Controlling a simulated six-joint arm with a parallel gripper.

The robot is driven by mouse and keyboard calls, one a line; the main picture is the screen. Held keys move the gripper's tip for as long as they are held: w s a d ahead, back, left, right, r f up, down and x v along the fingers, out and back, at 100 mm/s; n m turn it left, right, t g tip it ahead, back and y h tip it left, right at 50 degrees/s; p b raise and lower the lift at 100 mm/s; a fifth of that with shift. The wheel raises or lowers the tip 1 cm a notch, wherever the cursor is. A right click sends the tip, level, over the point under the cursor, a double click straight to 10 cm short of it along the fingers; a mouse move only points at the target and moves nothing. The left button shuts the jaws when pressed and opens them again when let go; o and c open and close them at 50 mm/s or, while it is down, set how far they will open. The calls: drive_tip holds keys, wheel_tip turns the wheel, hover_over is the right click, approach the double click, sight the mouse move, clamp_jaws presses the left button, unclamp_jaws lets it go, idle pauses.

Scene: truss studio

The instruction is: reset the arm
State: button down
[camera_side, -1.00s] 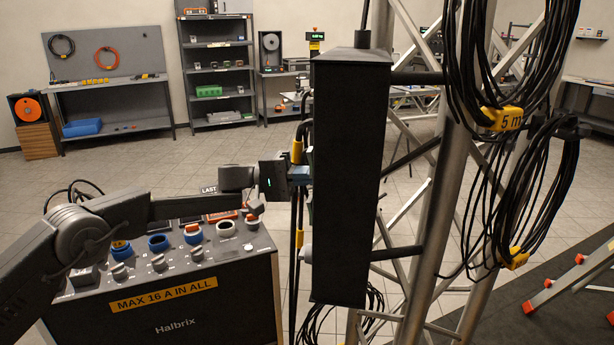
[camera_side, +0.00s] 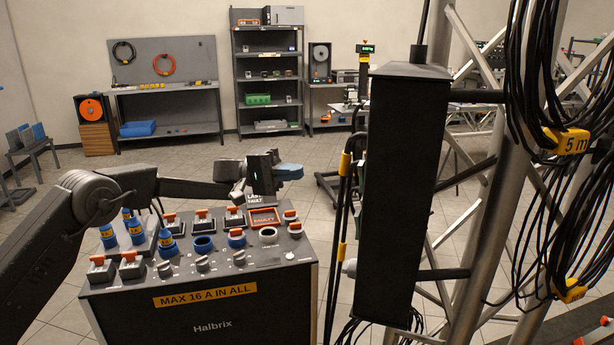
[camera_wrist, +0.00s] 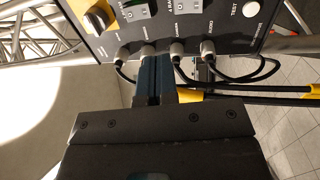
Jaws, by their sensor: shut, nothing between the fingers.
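My gripper (camera_side: 290,172) is in the air above the back of the Halbrix control box (camera_side: 212,328), left of the tall black box (camera_side: 398,190) on the truss, with a gap between them. Its blue fingers are together and empty. In the wrist view the shut fingers of my gripper (camera_wrist: 154,75) point at a panel (camera_wrist: 185,38) with a row of plugged connectors (camera_wrist: 177,48). The fingertips overlap the row there; I cannot tell whether they touch.
Black cables with yellow sleeves (camera_side: 344,165) hang beside the black box. Coiled cables tagged 5 m (camera_side: 566,142) hang from the truss at right. Blue plugs (camera_side: 136,230) stand on the control box at left. Open floor lies behind.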

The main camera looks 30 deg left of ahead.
drive_tip(key=shift+a, duration=0.1)
idle(0.3)
drive_tip(key=s+d+r+m+g+y, duration=0.1)
drive_tip(key=s+r+y, duration=0.3)
drive_tip(key=s, duration=0.7)
drive_tip(key=s+d+r+y, duration=0.1)
drive_tip(key=s+y, duration=0.5)
drive_tip(key=s, duration=0.4)
drive_tip(key=s+a+f+t+y, duration=0.1)
drive_tip(key=s+a+f+y, duration=0.1)
drive_tip(key=s, duration=0.5)
drive_tip(key=s+a+f+t+y, duration=0.1)
drive_tip(key=s+a+f+y, duration=0.2)
drive_tip(key=s, duration=0.4)
drive_tip(key=s+a+f+m+t+y, duration=0.1)
drive_tip(key=s+a+f+y, duration=0.2)
drive_tip(key=s, duration=0.4)
drive_tip(key=shift+a+f+y, duration=0.25)
drive_tip(key=shift+a+y, duration=0.35)
